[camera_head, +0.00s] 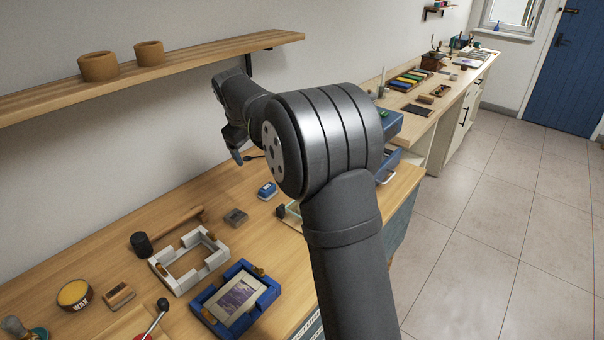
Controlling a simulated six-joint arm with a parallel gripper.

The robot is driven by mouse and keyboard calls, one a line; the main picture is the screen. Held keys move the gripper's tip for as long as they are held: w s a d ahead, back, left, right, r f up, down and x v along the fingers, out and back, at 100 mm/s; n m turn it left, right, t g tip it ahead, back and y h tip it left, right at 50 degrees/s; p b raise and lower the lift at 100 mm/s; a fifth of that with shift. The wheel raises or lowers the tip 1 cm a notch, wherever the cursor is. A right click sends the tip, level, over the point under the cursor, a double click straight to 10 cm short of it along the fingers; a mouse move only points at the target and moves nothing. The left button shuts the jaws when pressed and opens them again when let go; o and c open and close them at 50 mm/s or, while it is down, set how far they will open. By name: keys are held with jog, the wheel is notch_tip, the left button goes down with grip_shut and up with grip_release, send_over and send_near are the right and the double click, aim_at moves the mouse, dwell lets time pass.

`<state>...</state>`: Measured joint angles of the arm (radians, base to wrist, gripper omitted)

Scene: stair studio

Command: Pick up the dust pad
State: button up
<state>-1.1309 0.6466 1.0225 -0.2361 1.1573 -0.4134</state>
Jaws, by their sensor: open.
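My gripper (238,155) is open and points down above the back part of the wooden bench, below the shelf. My arm's thick grey links partly hide it and the bench behind. I cannot tell for sure which item is the dust pad. A small grey block (235,217) lies flat on the bench, below the gripper in the picture. A small blue block with a pale patch (266,191) lies right of it, nearer the gripper. Both are apart from the gripper, and I see nothing between its fingers.
A mallet (141,244), a white frame (160,269), a blue frame (272,291) around a picture, a wax tin (74,294) and a brown block (119,296) are on the bench. A wooden shelf (200,58) with two round pots runs along the wall. Blue drawers (391,125) stand behind my arm.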

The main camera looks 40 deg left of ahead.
jog(key=w+a+f+g, duration=0.2)
jog(key=w+f+g, duration=0.25)
jog(key=w, duration=0.45)
send_over(267, 186)
jog(key=shift+t, duration=0.25)
jog(key=f, duration=1.2)
jog(key=shift+w+d, duration=0.1)
jog(key=shift+d, duration=0.3)
jog(key=shift+s+a+f, duration=0.1)
jog(key=shift+a+f, duration=0.05)
jog(key=shift+f, duration=1.2)
jog(key=shift+s+a+f, duration=0.1)
jog(key=shift+a+f, duration=0.05)
jog(key=shift+f, duration=1.2)
jog(key=c, duration=1.1)
jog(key=shift+r, duration=0.1)
notch_tip(267, 186, up, 4)
jog(key=shift+f, duration=0.1)
jog(key=w+d+r, duration=0.1)
jog(key=d+r, duration=0.1)
jog(key=d, duration=0.1)
jog(key=w+d+r, duration=0.2)
jog(key=d, duration=0.2)
jog(key=w+d+r, duration=0.2)
jog(key=d+r, duration=0.1)
jog(key=shift+d, duration=0.3)
